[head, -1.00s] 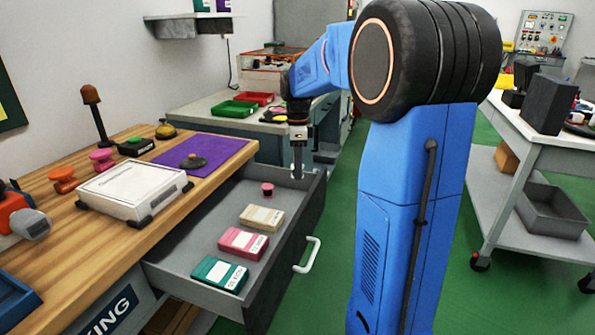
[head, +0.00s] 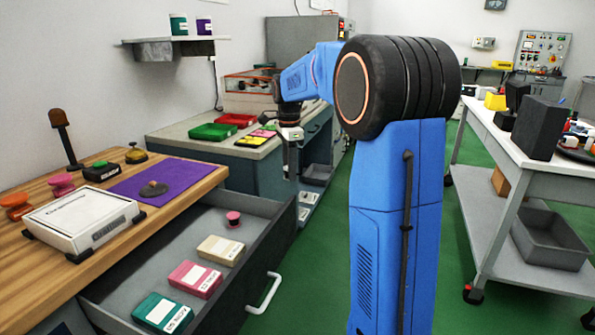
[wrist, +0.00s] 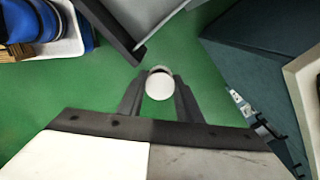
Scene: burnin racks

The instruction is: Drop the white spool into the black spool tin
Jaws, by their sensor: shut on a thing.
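My gripper (head: 291,172) hangs from the arm beyond the open drawer, over the gap between the wooden bench and the back counter. In the wrist view my gripper (wrist: 160,90) is shut on the white spool (wrist: 159,86), whose round white end shows between the two fingers. Green floor lies below it. The spool is too small to make out in the head view. I cannot pick out a black spool tin in either view.
The open grey drawer (head: 255,262) holds a pink spool (head: 233,219) and several labelled boxes. The back counter (head: 180,140) carries green and red trays. A white cart (head: 520,145) stands right. Green floor between is clear.

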